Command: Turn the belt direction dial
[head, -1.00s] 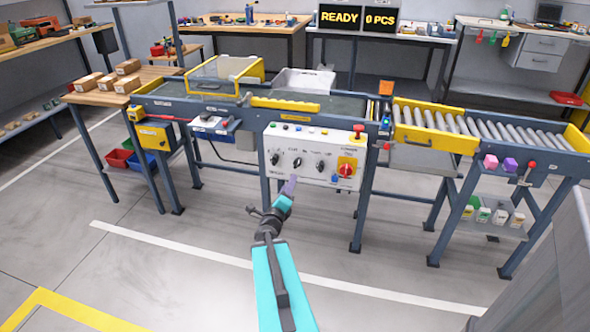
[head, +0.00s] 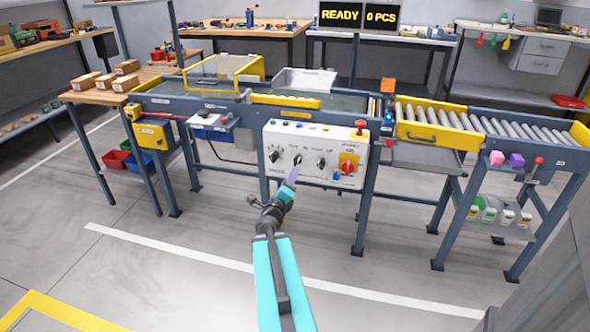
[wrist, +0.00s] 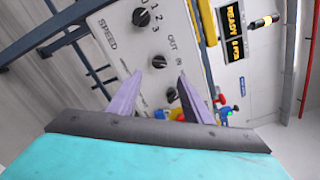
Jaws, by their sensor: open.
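The white control panel (head: 315,178) on the conveyor's front carries three black dials in a row. The middle dial (head: 297,159) lies between OUT and IN lettering in the wrist view, where its black knob (wrist: 159,62) shows beyond the fingertips. The left dial (head: 274,156) is near the SPEED lettering and the numbers. The right dial (head: 320,162) is the third. My gripper (head: 293,174) is just below and in front of the middle dial. In the wrist view its two purple fingers (wrist: 157,80) are apart with nothing held. Contact with the dial is not visible.
A red rotary switch on yellow (head: 348,168) and a red push button (head: 360,125) are on the panel's right. A roller conveyor (head: 470,120) extends right. Cardboard boxes (head: 88,81) sit on the left table. The floor in front is clear.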

